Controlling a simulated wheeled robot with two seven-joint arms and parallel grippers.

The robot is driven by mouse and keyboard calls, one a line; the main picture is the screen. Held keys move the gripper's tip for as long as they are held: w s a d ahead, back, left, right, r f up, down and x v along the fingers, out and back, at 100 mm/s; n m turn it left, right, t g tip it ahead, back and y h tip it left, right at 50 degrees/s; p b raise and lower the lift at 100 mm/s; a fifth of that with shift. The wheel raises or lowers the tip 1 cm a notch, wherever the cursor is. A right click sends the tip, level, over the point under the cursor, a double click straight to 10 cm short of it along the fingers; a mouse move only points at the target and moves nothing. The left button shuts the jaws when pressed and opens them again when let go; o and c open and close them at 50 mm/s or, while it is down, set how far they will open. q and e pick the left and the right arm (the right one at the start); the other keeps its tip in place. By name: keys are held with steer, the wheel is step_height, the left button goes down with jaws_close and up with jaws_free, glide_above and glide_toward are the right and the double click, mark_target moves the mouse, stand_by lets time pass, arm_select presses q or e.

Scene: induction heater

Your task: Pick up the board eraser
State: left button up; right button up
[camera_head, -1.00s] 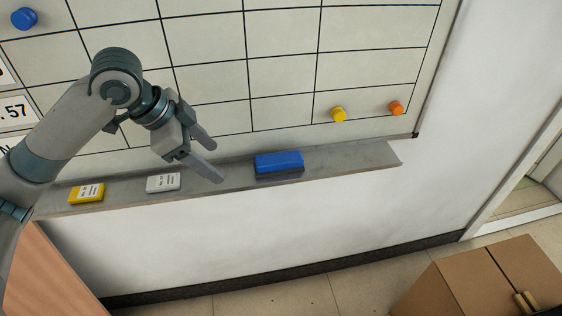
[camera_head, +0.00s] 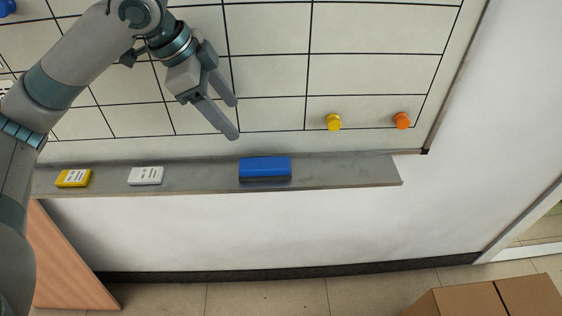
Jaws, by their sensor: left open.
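The board eraser (camera_head: 265,168) is a blue block with a dark underside. It lies on the grey ledge (camera_head: 345,171) below the whiteboard, near the middle of the view. My left gripper (camera_head: 234,118) comes in from the upper left in front of the whiteboard. In the picture it is above and slightly left of the eraser, apart from it. Its two fingers are spread and hold nothing. My right gripper is not in view.
A white labelled block (camera_head: 146,176) and a yellow labelled block (camera_head: 73,178) lie on the ledge to the left. Yellow (camera_head: 334,122) and orange (camera_head: 402,120) magnets sit on the whiteboard (camera_head: 375,70). A cardboard box (camera_head: 465,301) stands on the floor. The ledge right of the eraser is clear.

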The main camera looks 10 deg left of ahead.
arm_select(q)
steer(key=p, duration=0.2)
glide_above(256, 164)
step_height(256, 164, down, 10)
steer(key=shift+s+a+f, duration=0.1)
steer(key=shift+s, duration=0.05)
steer(key=shift+f, duration=0.45)
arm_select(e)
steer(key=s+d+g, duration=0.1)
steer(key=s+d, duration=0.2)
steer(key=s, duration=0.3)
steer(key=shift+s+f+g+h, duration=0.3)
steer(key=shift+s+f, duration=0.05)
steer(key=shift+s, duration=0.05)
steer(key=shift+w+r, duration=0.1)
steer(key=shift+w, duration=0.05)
arm_select(q)
steer(key=shift+f, duration=0.1)
